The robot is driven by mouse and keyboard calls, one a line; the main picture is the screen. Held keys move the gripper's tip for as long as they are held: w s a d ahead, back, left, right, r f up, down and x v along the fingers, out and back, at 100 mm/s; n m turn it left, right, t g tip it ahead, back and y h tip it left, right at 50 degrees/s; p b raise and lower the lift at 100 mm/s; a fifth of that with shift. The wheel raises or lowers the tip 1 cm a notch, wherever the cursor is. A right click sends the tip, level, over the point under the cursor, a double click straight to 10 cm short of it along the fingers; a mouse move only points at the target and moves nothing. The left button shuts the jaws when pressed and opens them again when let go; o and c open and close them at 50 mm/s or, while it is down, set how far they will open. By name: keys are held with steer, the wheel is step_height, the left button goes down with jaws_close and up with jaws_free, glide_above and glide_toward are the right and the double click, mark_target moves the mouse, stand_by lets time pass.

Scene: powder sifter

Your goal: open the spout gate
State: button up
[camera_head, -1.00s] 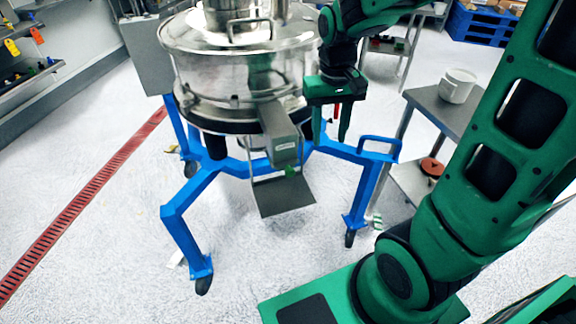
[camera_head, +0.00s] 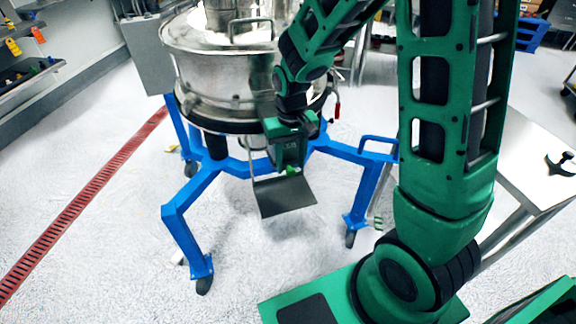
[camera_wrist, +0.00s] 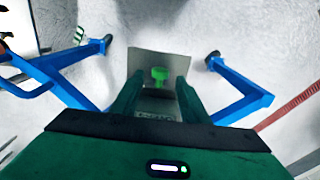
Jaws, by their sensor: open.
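The steel sifter (camera_head: 215,85) stands on a blue wheeled frame, its spout largely hidden behind my gripper in the head view. A small green knob (camera_head: 292,169) shows low at the spout, just below my gripper (camera_head: 289,158); I take it to be the gate's handle. In the wrist view the green knob (camera_wrist: 160,75) lies between and beyond the two open fingers of my gripper (camera_wrist: 157,88). I cannot tell whether the fingers touch it. A grey flat plate (camera_head: 285,197) hangs below the spout, and this plate (camera_wrist: 178,60) also shows behind the knob in the wrist view.
The blue frame (camera_head: 190,192) spreads its legs on both sides of the spout. A red-handled part (camera_head: 337,111) sits at the sifter's right. A steel table (camera_head: 532,165) stands at the right.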

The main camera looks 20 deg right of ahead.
steer(key=shift+f, duration=0.95)
